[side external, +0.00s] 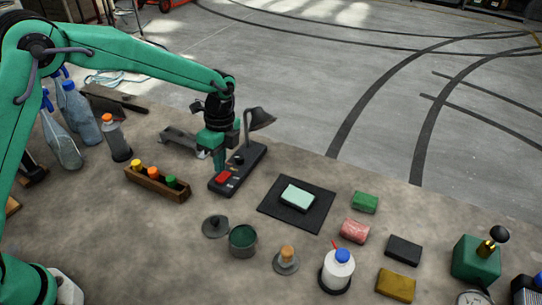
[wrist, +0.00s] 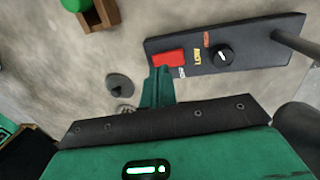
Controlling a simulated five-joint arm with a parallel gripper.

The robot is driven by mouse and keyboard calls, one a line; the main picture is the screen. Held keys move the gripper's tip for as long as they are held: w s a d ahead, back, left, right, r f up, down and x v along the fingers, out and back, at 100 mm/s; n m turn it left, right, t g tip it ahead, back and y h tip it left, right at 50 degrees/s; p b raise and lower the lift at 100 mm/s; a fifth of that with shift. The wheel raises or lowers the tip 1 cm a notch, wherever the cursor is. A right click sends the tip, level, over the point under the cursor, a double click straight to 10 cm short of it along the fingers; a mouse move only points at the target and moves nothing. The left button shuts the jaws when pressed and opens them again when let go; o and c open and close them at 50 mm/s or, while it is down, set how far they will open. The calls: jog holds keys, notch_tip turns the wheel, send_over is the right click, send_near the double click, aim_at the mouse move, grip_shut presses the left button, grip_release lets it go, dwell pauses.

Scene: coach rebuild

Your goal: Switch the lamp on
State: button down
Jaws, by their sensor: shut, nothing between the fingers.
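The lamp has a long dark base (side external: 248,163) and a grey shade (side external: 260,118) on a thin post. A red switch (side external: 222,178) sits at the near end of the base. The wrist view shows the red switch (wrist: 168,58), a black knob (wrist: 223,55) with a white mark, and LOW and HIGH labels beside it. My gripper (side external: 220,170) is shut and empty, pointing down close over the red end of the base. In the wrist view my gripper's fingertips (wrist: 160,72) overlap the switch's lower left edge. I cannot tell whether they touch it.
A wooden holder (side external: 157,183) with several coloured caps stands left of the lamp. A black mat (side external: 318,214) with a pale green block (side external: 297,196) lies to the right. Bottles (side external: 78,110) stand behind, at left.

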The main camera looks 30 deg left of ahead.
aim_at(223, 177)
jog(key=shift+s+f, duration=0.2)
jog(key=shift+f, duration=1)
